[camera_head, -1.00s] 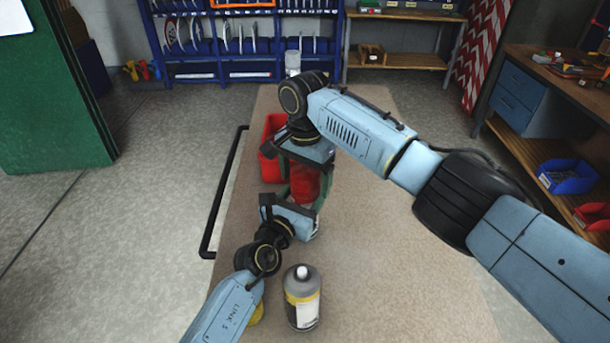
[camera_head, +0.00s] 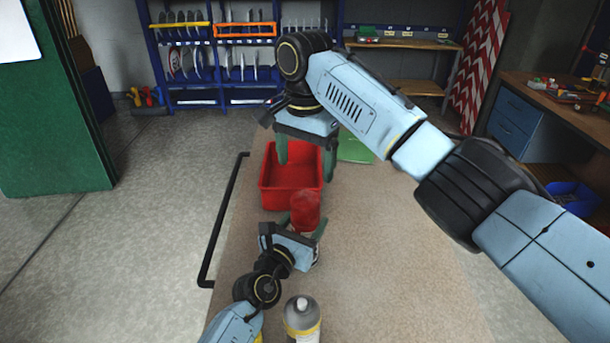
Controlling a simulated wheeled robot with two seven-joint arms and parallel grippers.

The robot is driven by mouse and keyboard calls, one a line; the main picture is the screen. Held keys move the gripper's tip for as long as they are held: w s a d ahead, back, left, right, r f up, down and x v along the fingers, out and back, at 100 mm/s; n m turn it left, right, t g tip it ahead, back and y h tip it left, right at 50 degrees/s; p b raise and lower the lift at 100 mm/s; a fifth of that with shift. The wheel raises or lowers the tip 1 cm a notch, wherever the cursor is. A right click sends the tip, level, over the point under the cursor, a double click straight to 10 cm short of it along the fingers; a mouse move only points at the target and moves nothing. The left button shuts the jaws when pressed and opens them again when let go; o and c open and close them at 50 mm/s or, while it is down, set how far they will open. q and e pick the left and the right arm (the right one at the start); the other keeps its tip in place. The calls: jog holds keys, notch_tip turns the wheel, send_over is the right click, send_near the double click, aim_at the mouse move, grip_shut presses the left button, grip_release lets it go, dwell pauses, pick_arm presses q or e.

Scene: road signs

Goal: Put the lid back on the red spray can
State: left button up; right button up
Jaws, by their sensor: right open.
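The red spray can (camera_head: 305,211) stands upright between the green fingers of my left gripper (camera_head: 302,228), in front of the red bin. My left gripper appears shut on it; its lower part is hidden by that gripper. I cannot tell a separate lid from the can's red top. My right gripper (camera_head: 306,156) is open and empty, its green fingers apart, above and beyond the can over the red bin.
The red bin (camera_head: 265,192) stands on the brown table (camera_head: 390,260) behind the can. A grey and yellow bottle (camera_head: 302,318) stands at the near edge. A green flat item (camera_head: 355,148) lies right of the bin. The table's right side is clear.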

pick_arm(q)
jog(key=o, duration=1.4)
jog(key=shift+o, duration=0.2)
jog(key=shift+s, duration=0.1)
jog(key=v, duration=1.2)
jog(key=shift+p, duration=0.3)
